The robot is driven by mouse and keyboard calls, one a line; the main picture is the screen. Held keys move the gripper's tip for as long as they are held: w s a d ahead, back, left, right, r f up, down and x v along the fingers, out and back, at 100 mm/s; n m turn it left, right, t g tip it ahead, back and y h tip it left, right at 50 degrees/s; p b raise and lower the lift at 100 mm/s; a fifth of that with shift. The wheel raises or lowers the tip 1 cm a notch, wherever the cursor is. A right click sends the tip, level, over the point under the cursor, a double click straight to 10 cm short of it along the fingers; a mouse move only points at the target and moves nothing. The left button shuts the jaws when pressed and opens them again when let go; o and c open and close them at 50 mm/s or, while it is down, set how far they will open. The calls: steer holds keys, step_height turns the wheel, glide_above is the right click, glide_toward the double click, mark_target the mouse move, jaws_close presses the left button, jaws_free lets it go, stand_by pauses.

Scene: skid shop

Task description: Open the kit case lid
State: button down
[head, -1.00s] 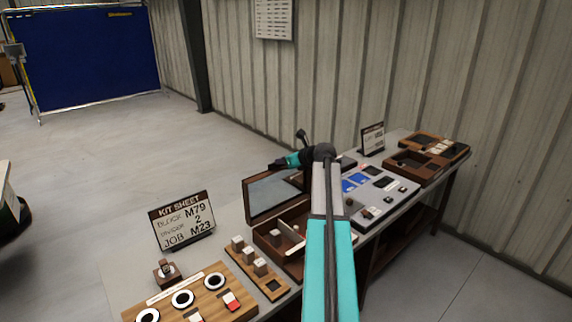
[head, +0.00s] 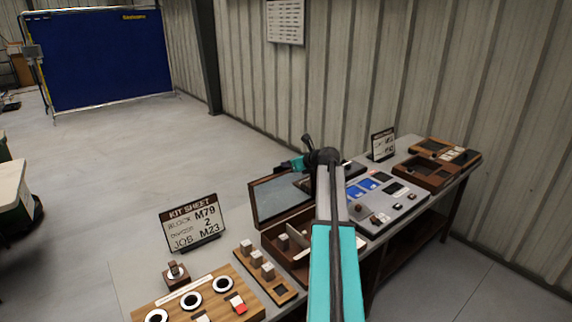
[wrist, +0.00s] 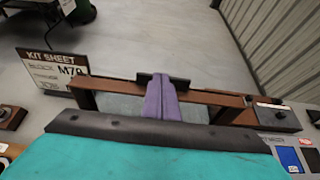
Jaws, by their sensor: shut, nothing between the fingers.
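The kit case (head: 290,250) is a brown wooden box on the bench, with dividers and a small block inside. Its lid (head: 252,205), a brown frame with a grey inner panel, stands raised at the back of the box, leaning away. My gripper (head: 286,165) is at the lid's top edge, partly hidden behind my arm. In the wrist view the purple fingers (wrist: 162,98) are together and empty, overlapping the lid frame (wrist: 225,100). Whether they touch it is unclear. My arm hides the right part of the case.
A kit sheet sign (head: 194,222) stands left of the case. A wooden block tray (head: 280,290) and a board with ring-marked holes (head: 240,302) lie in front. A grey panel (head: 400,208) and brown trays (head: 428,172) lie to the right. Floor behind the bench is clear.

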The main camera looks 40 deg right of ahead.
steer(key=s+r+b, duration=0.2)
steer(key=s+r, duration=0.6)
steer(key=shift+s+a+r, duration=0.25)
steer(key=shift+s+r, duration=0.1)
stand_by(0.8)
